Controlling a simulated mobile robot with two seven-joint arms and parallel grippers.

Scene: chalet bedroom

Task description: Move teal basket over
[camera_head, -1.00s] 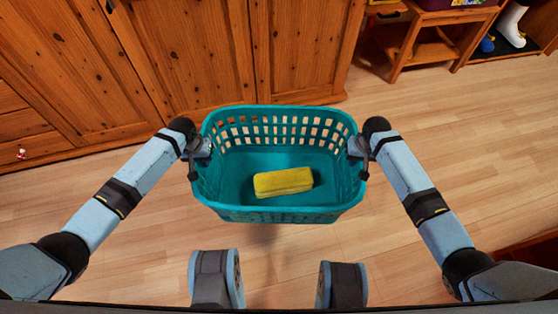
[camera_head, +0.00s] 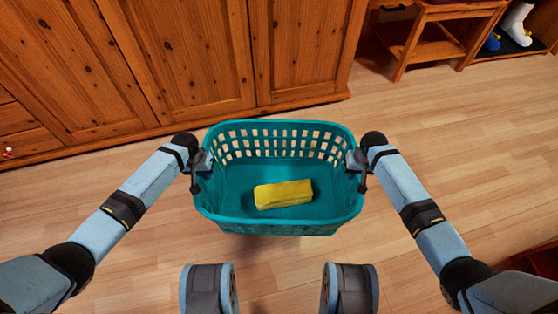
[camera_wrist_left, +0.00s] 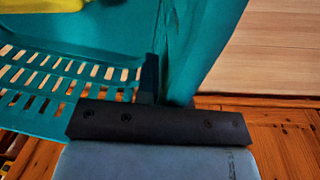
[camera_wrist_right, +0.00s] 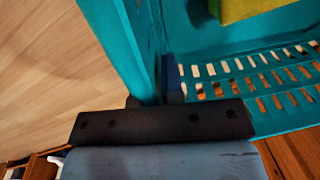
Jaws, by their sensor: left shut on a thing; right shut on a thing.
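The teal basket (camera_head: 280,214) is in the middle of the head view, held between my two arms, with slotted walls and an open top. A yellow block-like item (camera_head: 284,194) lies on its floor. My left gripper (camera_head: 205,163) is shut on the basket's left wall. In the left wrist view the teal wall (camera_wrist_left: 205,45) runs between the fingers, which are partly hidden. My right gripper (camera_head: 354,163) is shut on the right wall. The right wrist view shows that teal wall (camera_wrist_right: 135,45) at the fingers. The basket appears roughly level, above the floor.
A wooden cabinet (camera_head: 190,50) stands behind the basket. A low wooden shelf unit (camera_head: 430,35) is at the back right, beside a dark mat with white boots (camera_head: 517,22). Open plank floor (camera_head: 470,130) lies to the right.

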